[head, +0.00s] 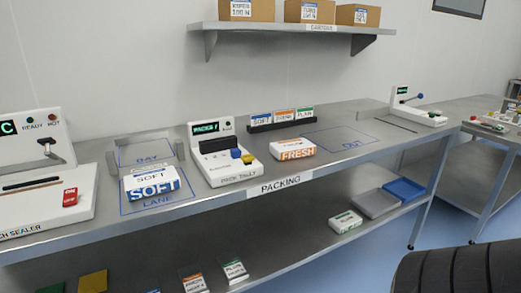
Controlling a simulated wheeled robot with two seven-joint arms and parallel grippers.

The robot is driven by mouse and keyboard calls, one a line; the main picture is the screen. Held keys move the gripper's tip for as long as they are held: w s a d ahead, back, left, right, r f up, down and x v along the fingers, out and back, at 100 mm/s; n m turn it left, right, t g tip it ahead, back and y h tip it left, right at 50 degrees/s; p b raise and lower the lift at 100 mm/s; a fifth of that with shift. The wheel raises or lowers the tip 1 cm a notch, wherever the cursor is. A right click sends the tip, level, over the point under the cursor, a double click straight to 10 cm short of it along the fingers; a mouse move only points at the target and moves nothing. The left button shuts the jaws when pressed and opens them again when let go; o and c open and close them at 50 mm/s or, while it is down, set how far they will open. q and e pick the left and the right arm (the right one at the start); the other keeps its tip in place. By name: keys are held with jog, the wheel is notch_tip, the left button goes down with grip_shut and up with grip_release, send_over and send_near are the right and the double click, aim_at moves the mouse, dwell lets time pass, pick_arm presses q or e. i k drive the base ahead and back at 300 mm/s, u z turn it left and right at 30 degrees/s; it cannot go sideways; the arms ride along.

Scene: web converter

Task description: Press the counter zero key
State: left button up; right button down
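The counter is a white unit labelled PACK TALLY (219,168) on the steel bench, left of the picture's middle. Its small green display (206,128) starts with PACKS; the last character is too small to read surely. A black bar (215,145) lies across its upper front. A blue key (237,153) and a yellow key (249,159) sit at its right side. Their markings are not legible, so I cannot tell which is the zero key. Neither of my grippers is in view, and nothing touches the counter.
A SOFT pack (152,184) lies in the lane left of the counter; a FRESH pack (293,149) lies to its right. The white sealer (45,205) stands at the far left. A black rack of cards (281,122) is behind. A carton shelf (290,27) hangs above.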

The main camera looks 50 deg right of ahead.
aim_at(247, 158)
jog(key=z, duration=0.45)
jog(key=i, duration=0.55)
jog(key=z, duration=0.4)
